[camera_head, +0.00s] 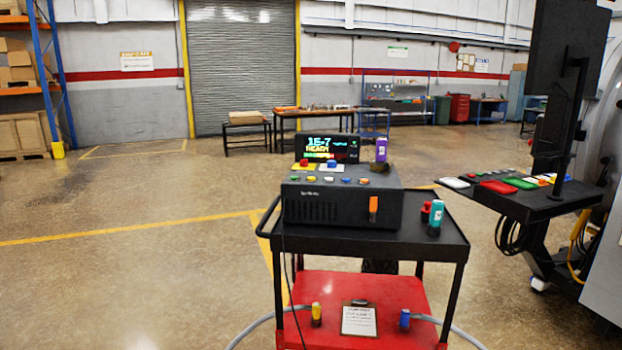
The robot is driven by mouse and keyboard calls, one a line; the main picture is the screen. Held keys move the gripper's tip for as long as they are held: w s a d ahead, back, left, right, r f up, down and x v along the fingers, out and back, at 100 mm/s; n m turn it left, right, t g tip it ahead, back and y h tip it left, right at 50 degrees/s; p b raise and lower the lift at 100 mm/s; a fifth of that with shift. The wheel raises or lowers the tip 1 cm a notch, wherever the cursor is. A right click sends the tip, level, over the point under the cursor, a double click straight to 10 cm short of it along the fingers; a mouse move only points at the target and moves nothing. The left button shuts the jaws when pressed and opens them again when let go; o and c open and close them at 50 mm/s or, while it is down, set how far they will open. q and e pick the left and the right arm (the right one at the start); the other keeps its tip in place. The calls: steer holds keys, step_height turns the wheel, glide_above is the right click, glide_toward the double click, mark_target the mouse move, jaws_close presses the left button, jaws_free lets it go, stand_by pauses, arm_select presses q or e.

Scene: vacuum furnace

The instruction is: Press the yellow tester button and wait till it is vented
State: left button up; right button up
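A dark grey tester (345,207) stands on the top of a black and red cart. Its lit display (327,148) shows "1E-7" above a word that looks like "READY", with a coloured bar below. A row of small coloured buttons (328,180) runs along the sloped panel; a yellowish one (311,179) is among them, but its exact colour is hard to tell. Above the row are a red knob (304,163) on a yellow plate and a blue knob (332,164) on a pale plate. Neither of my grippers is in view.
The cart (430,245) has a red lower shelf (400,285) with a clipboard (359,320). A teal bottle (434,217) stands right of the tester, a purple one (381,150) behind it. A black side table (530,205) is at right. Floor at left is clear.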

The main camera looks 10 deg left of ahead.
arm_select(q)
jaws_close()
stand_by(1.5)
